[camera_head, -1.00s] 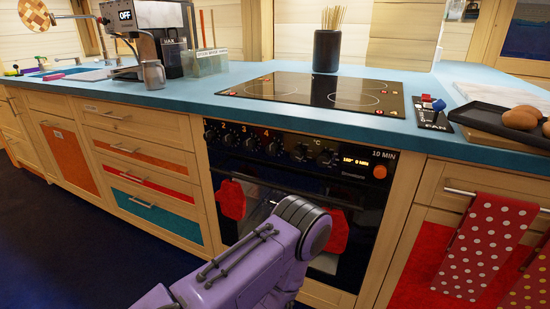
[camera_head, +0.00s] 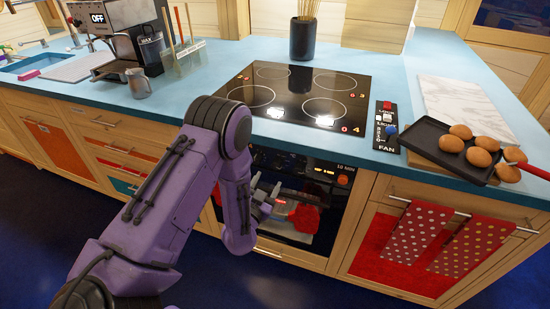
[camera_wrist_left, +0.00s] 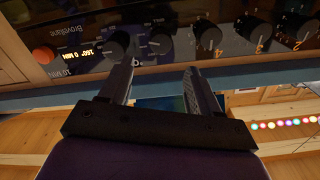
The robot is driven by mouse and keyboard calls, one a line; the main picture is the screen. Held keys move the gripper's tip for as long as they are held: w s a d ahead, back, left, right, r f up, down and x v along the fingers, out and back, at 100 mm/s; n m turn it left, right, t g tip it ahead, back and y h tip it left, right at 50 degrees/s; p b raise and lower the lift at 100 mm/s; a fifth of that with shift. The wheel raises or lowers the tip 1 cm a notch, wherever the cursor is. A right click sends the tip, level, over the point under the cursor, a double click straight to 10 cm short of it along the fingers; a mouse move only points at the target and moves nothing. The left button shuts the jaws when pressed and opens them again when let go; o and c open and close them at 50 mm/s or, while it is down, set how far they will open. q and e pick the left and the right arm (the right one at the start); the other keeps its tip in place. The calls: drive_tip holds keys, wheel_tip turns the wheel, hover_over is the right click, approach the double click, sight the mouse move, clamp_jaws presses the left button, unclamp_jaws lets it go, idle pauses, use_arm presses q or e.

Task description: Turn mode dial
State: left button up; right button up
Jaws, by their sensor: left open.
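The oven's control panel has a row of dark dials, a small display (camera_wrist_left: 90,52) and an orange button (camera_wrist_left: 42,55), all in the left wrist view. I cannot read which one is the mode dial; one dial (camera_wrist_left: 160,42) lies straight beyond my fingers, with another dial (camera_wrist_left: 118,46) beside it. My left gripper (camera_wrist_left: 158,88) is open and empty, its fingers pointing at the panel, apparently short of the dials. In the head view my left gripper (camera_head: 266,203) is in front of the oven, just below the panel, and my arm hides the panel's left part.
The blue counter (camera_head: 190,103) overhangs the oven and holds a black cooktop (camera_head: 293,92). Red mitts (camera_head: 303,218) hang on the oven front. Dotted towels (camera_head: 420,236) hang below.

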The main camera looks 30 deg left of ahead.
sight(276, 166)
use_arm(q)
drive_tip(key=p+x, duration=0.1)
drive_tip(key=x, duration=0.7)
drive_tip(key=shift+w+a+f, duration=0.1)
drive_tip(key=shift+w+a, duration=0.05)
drive_tip(key=shift+w, duration=0.1)
drive_tip(key=c, duration=1.1)
